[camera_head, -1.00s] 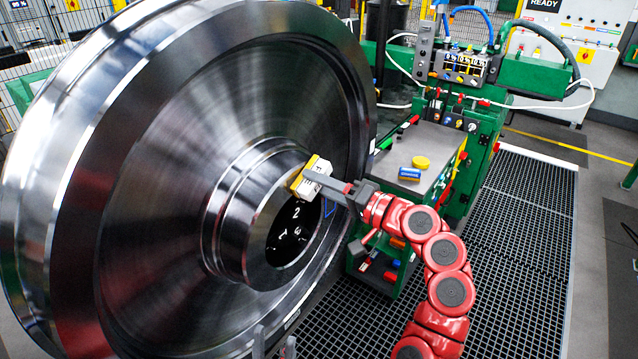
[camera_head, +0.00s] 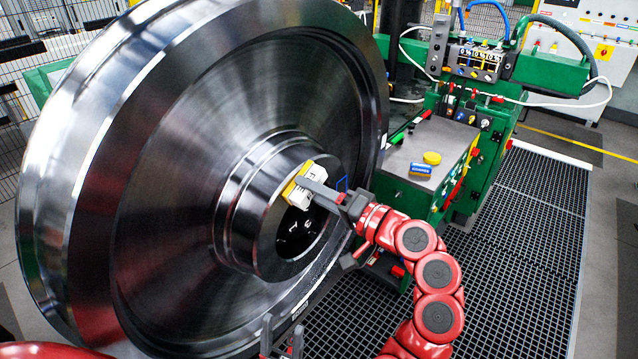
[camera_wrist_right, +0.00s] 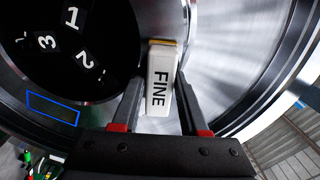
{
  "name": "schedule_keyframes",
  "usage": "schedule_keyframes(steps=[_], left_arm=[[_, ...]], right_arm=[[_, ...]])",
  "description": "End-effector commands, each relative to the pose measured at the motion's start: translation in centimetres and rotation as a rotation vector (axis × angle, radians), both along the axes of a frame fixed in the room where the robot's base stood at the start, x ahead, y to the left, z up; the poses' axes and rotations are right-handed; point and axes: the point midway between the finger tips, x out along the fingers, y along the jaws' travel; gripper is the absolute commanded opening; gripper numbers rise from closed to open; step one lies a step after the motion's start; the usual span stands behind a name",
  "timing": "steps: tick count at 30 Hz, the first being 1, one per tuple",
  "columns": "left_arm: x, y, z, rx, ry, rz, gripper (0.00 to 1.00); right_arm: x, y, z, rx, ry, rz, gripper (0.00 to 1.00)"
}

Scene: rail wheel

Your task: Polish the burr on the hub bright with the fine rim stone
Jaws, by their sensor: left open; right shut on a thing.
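The large steel wheel (camera_head: 185,200) fills the left of the head view, its hub (camera_head: 262,232) facing right around a dark bore. My right gripper (camera_head: 318,190) is shut on the fine rim stone (camera_head: 303,192), a white block with a yellow edge. The stone lies at the hub's upper right rim; I cannot tell if it touches. In the right wrist view the stone (camera_wrist_right: 160,85), marked FINE, sits between both fingers, its yellow edge toward the hub metal. I cannot make out the burr. My left gripper (camera_head: 282,337) is open and empty at the bottom edge, below the hub.
Digits show inside the dark bore (camera_wrist_right: 72,45), beside a blue outlined rectangle (camera_wrist_right: 52,108). A green bench (camera_head: 425,165) right of the wheel carries a yellow round piece (camera_head: 432,158) and a blue block (camera_head: 420,170). A green machine stands behind. Dark floor grating (camera_head: 510,260) lies clear at right.

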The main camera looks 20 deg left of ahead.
Motion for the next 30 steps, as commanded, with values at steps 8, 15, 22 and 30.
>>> schedule_keyframes(steps=[8, 15, 22, 30], left_arm=[[0.0, 0.0, 0.1, 0.000, 0.000, 0.000, 0.50], [0.0, 0.0, -0.1, 0.000, 0.000, 0.000, 0.50], [0.0, 0.0, -0.3, 0.000, 0.000, 0.000, 0.50], [0.0, 0.0, -0.6, 0.000, 0.000, 0.000, 0.50]], right_arm=[[-0.4, 0.1, 0.1, 0.001, -0.001, 0.000, 0.00], [-0.6, -0.8, 0.1, 0.003, -0.002, -0.004, 0.00], [-1.5, -3.3, 0.1, 0.002, -0.002, -0.003, 0.00], [-2.5, -6.1, 0.0, 0.001, 0.000, -0.003, 0.00]])
